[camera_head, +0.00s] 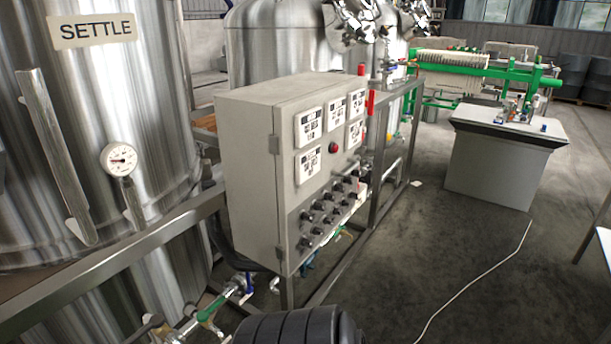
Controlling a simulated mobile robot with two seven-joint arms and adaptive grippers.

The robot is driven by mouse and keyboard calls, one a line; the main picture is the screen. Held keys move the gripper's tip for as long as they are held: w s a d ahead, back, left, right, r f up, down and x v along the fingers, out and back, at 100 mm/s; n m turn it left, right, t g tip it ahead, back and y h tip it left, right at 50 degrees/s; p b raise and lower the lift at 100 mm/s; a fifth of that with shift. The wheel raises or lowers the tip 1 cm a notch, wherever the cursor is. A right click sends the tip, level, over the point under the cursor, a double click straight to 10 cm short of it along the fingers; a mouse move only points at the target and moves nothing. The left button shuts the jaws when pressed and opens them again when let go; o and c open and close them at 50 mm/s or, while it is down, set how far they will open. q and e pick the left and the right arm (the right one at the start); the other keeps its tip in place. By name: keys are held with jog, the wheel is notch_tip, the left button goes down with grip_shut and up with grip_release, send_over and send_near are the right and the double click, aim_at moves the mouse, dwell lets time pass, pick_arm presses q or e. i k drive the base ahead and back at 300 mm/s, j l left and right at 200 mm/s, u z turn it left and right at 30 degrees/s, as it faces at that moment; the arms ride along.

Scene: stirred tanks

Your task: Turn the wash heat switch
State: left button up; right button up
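The grey control cabinet (250,150) stands left of the middle, its front face angled to the right. Neither of my grippers is in view.
A steel tank marked SETTLE (95,30) fills the left. A steel frame (383,150) stands beside the cabinet. A black ribbed object (290,328) and piping (210,308) lie low in front. Open floor (440,250) with a thin white cable extends right, towards a grey-white bench (495,165).

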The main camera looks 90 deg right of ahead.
aim_at(304, 242)
jog(key=z, duration=2.9)
